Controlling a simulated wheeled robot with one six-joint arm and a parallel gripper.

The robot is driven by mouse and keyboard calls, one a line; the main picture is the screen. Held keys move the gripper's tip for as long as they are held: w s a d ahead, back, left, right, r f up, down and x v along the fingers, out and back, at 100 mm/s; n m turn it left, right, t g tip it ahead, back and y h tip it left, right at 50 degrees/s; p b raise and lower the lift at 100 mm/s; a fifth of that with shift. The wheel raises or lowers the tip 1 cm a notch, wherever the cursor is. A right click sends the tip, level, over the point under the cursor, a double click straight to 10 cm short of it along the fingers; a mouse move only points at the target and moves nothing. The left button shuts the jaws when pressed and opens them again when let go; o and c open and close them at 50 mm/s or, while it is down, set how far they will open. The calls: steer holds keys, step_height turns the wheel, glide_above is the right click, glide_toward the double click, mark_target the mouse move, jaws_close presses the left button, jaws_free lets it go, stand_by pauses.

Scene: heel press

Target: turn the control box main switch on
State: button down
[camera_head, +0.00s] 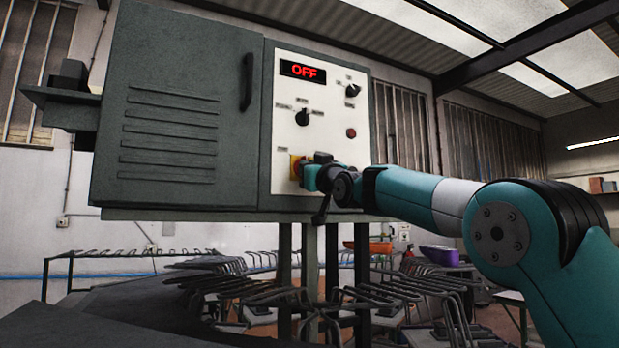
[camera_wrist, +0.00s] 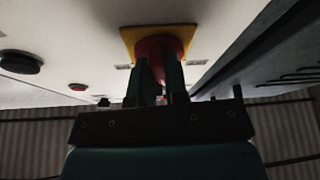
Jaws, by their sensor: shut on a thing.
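The control box (camera_head: 180,112) is a dark grey cabinet with a pale panel (camera_head: 283,95) on its right part. The display (camera_head: 303,71) on the panel reads OFF in red. The main switch is a red knob on a yellow plate (camera_head: 295,166) low on the panel. In the wrist view the red knob (camera_wrist: 158,47) sits on its yellow plate (camera_wrist: 128,36), between the fingers of my gripper (camera_wrist: 160,80). My gripper is shut on the knob. In the head view my gripper (camera_head: 312,172) covers most of the knob, so its exact angle is hidden.
Other black knobs (camera_head: 303,117) and (camera_head: 352,90) and a small red button (camera_head: 351,132) are on the panel above. Below stand dark metal racks (camera_head: 400,295), with an orange and a purple piece (camera_head: 438,254) behind.

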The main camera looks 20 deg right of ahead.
steer(key=m+h, duration=0.2)
steer(key=m, duration=0.3)
steer(key=m+h, duration=0.3)
steer(key=m, duration=0.2)
steer(key=m+h, duration=0.2)
steer(key=m, duration=0.3)
steer(key=shift+a+m+h, duration=0.3)
steer(key=shift+m, duration=0.1)
steer(key=shift+g, duration=0.3)
steer(key=c, duration=1.1)
jaws_free()
steer(key=shift+c, duration=0.2)
steer(key=shift+s, duration=0.1)
